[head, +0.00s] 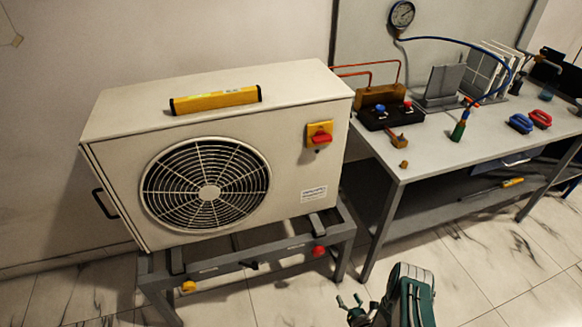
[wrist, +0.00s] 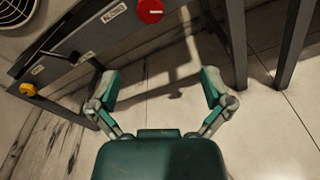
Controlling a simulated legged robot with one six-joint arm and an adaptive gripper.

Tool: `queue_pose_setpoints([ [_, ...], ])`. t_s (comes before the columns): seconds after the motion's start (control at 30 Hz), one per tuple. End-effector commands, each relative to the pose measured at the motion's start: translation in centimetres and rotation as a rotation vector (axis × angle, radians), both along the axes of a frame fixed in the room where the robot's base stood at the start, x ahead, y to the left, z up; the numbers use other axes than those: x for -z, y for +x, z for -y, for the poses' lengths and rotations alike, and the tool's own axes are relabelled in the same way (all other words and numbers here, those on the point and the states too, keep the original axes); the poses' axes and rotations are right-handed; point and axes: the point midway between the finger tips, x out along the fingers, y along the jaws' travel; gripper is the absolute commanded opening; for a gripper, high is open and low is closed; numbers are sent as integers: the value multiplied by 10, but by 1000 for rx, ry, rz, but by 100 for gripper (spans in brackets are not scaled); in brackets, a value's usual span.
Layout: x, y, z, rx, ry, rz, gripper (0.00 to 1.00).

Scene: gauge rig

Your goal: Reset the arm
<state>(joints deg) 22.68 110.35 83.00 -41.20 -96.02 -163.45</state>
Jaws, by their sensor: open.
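My gripper (wrist: 160,90) is open and empty in the wrist view, its two fingers spread apart over the tiled floor, near the frame of the metal stand. In the head view my gripper (head: 352,308) shows low at the bottom centre, partly cut off, beside my green arm. It is in front of and below the gap between the stand and the workbench, and appears to touch nothing.
A white fan unit (head: 300,215) sits on a grey metal stand (head: 215,265) with a red knob (head: 318,251) and yellow knob (head: 188,287). A yellow level (head: 216,100) lies on top. A workbench (head: 440,150) with a gauge (head: 402,14) stands right. Floor in front is clear.

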Motion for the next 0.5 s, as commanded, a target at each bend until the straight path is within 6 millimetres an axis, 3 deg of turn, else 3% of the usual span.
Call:
queue_pose_setpoints([
  [0.27, -36, 53, 16, 17, 62, -96, 100],
  [0.5, -101, 118, 35, 83, 177, -245, 100],
])
